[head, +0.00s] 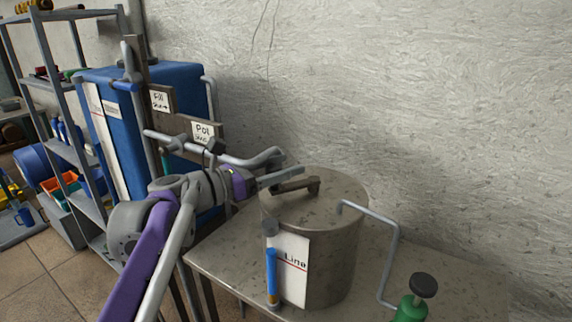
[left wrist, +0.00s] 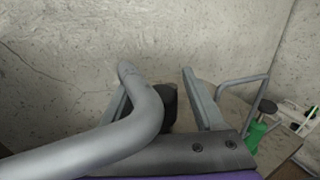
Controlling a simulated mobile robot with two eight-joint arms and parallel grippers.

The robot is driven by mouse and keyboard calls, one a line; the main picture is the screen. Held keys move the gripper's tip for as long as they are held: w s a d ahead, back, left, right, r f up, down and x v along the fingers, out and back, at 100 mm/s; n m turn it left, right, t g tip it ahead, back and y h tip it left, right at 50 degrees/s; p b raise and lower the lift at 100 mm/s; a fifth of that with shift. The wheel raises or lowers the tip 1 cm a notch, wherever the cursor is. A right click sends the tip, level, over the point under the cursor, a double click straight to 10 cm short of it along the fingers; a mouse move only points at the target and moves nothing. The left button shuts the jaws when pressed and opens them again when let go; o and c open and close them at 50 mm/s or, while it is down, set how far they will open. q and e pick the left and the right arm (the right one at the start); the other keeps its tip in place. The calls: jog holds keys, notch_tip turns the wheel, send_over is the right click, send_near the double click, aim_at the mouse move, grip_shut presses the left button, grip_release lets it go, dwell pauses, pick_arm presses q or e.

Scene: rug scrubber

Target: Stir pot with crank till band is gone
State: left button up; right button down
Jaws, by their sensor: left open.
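A grey metal pot (head: 335,245) stands on a table against the wall. A dark bent crank (head: 297,186) lies across its lid. A white label (head: 290,262) with a red line and a blue upright tube (head: 271,275) are on the pot's front. My left gripper (head: 294,163) is open at the lid's left rear, close to the crank. In the left wrist view, a dark upright piece (left wrist: 168,102), perhaps the crank's handle, shows between the fingers; contact cannot be told. A grey curved bar hides part of one finger. My right gripper is out of view. No separate band can be made out.
A bent pipe (head: 396,255) runs from the lid down toward a green bottle (head: 411,309) with a black knob. A blue tank (head: 180,85) with signs stands left behind my arm. Shelving (head: 62,130) is at far left. The table (head: 222,262) has bare room left of the pot.

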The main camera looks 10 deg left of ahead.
pick_arm(q)
jog(key=shift+w+d, duration=0.35)
jog(key=shift+c, duration=0.2)
grip_shut()
dwell(1.0)
